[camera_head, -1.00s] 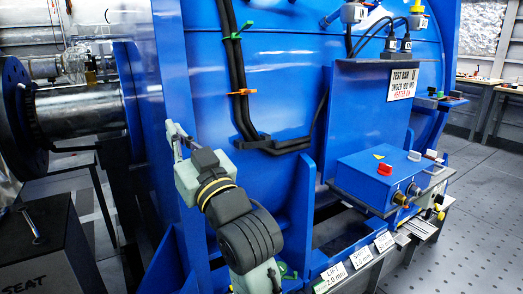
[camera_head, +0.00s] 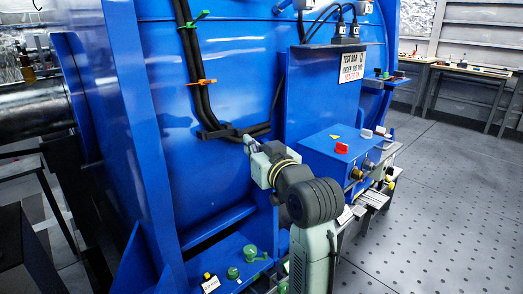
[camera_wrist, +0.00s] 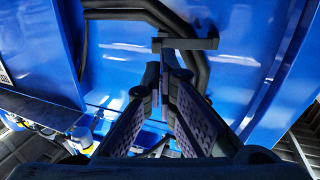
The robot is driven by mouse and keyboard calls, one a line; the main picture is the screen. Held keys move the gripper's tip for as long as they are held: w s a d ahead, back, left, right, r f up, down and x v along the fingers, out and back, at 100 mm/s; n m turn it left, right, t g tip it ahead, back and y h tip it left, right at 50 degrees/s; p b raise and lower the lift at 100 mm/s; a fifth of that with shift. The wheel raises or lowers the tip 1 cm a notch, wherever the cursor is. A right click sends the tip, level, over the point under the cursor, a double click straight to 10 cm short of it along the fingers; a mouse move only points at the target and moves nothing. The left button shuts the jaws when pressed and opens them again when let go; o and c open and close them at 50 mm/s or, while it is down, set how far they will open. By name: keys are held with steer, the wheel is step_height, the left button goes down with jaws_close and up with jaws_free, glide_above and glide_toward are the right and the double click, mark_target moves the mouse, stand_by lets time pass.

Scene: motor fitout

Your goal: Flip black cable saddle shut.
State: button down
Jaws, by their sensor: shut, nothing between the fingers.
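The black cable saddle (camera_head: 217,132) sits at the bend of the black cables (camera_head: 197,100) on the blue motor housing. In the wrist view a black bar-like part of the saddle (camera_wrist: 190,43) stands out across the cables (camera_wrist: 150,14), just beyond my fingertips. It looks swung out from the cables, though dark on dark makes its exact angle hard to tell. My gripper (camera_head: 247,143) is just right of the saddle, shut and empty. In the wrist view its fingertips (camera_wrist: 163,72) meet close below the bar; I cannot tell whether they touch it.
An orange saddle (camera_head: 203,82) and a green saddle (camera_head: 200,16) are higher on the cable run. A blue control box (camera_head: 335,150) with a red knob juts out right of my arm. A blue ledge with green fittings (camera_head: 250,253) lies below. Open floor (camera_head: 440,190) is at right.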

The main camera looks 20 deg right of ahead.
mark_target(241, 132)
steer(key=w+p, duration=0.1)
steer(key=w, duration=0.4)
steer(key=shift+w+a, duration=0.15)
steer(key=shift+w, duration=0.25)
steer(key=w+n+y, duration=0.1)
steer(key=y, duration=0.1)
steer(key=w+d+n+y, duration=0.1)
steer(key=w+y, duration=0.1)
steer(key=shift+d+f+n+g, duration=0.1)
steer(key=shift+d+n+g, duration=0.05)
steer(key=shift+n+g, duration=0.15)
steer(key=shift+s, duration=0.1)
